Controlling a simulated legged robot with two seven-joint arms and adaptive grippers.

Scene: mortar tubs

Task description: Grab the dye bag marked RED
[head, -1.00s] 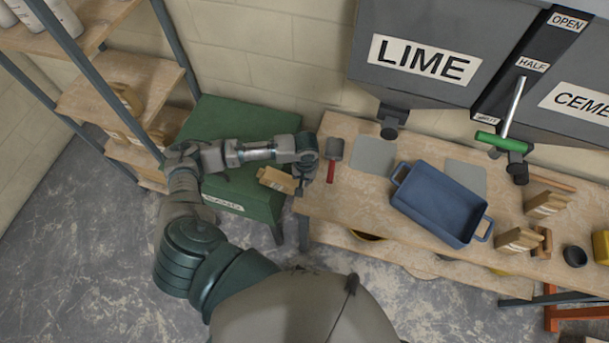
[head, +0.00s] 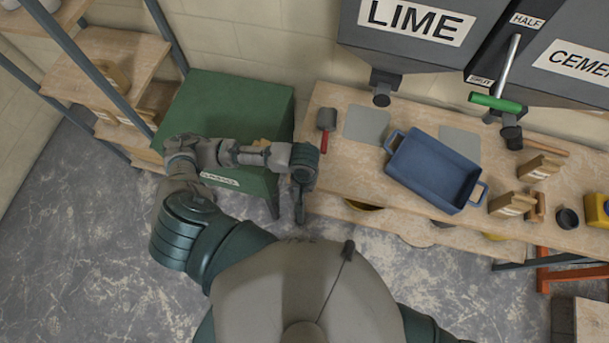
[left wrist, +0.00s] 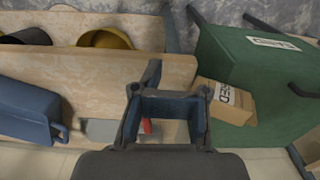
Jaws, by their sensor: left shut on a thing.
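The tan dye bag marked RED (left wrist: 228,100) shows in the left wrist view, its label reading along one side. It overlaps the green cabinet (left wrist: 255,70) in that view, and I cannot tell whether it rests on it. In the head view only a sliver of the bag (head: 262,143) shows above my left forearm. My left gripper (head: 300,207) points down between the green cabinet and the workbench. The exact grip is hard to see. My right gripper is not in view.
Hoppers marked LIME (head: 415,45) and CEMENT (head: 570,75) hang above. Wooden shelves (head: 110,60) stand at left.

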